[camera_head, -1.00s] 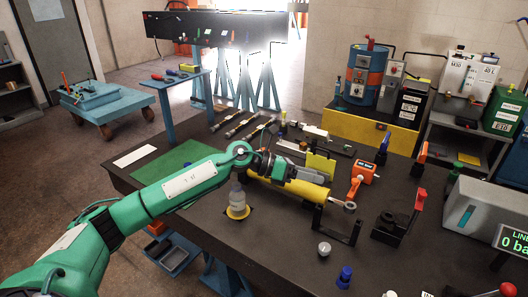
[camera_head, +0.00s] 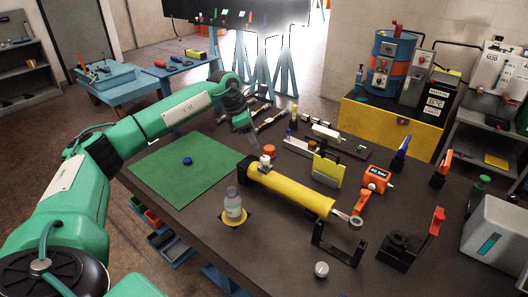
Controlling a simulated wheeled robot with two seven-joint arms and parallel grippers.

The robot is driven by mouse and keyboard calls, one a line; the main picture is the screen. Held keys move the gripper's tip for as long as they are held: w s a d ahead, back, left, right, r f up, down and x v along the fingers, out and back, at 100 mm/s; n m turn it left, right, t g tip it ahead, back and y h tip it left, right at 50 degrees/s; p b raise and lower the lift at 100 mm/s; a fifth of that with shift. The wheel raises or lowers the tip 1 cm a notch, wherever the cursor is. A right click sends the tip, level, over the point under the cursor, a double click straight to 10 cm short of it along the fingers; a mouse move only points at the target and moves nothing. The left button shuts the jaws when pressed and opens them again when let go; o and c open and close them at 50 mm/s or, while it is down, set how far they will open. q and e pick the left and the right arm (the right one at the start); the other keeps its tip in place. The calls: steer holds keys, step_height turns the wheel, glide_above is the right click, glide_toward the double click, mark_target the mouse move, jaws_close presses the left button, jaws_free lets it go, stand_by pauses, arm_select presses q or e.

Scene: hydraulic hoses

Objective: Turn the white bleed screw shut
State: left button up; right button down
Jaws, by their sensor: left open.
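A yellow hydraulic cylinder (camera_head: 290,190) lies on the dark workbench. A small white fitting, which looks like the bleed screw (camera_head: 265,160), stands up at its left, far end. How far the screw is turned is too small to tell. I see no contact with the screw. My right gripper is not in view.
A clear bottle (camera_head: 233,204) stands in a yellow ring in front of the cylinder. A green mat (camera_head: 180,180) holds a blue cap (camera_head: 187,161). An orange cap (camera_head: 269,150) sits behind the cylinder.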

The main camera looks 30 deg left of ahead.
mark_target(265, 158)
arm_select(q)
steer(key=p+x, duration=0.1)
steer(key=x, duration=0.6)
steer(key=shift+w+d+f+p, duration=0.15)
steer(key=shift+f+p, duration=0.05)
steer(key=shift+p, duration=0.2)
steer(key=shift+w+f, duration=0.2)
steer(key=shift+f, duration=0.25)
steer(key=shift+s+d, duration=0.1)
steer(key=c, duration=0.7)
steer(key=shift+c, duration=1.3)
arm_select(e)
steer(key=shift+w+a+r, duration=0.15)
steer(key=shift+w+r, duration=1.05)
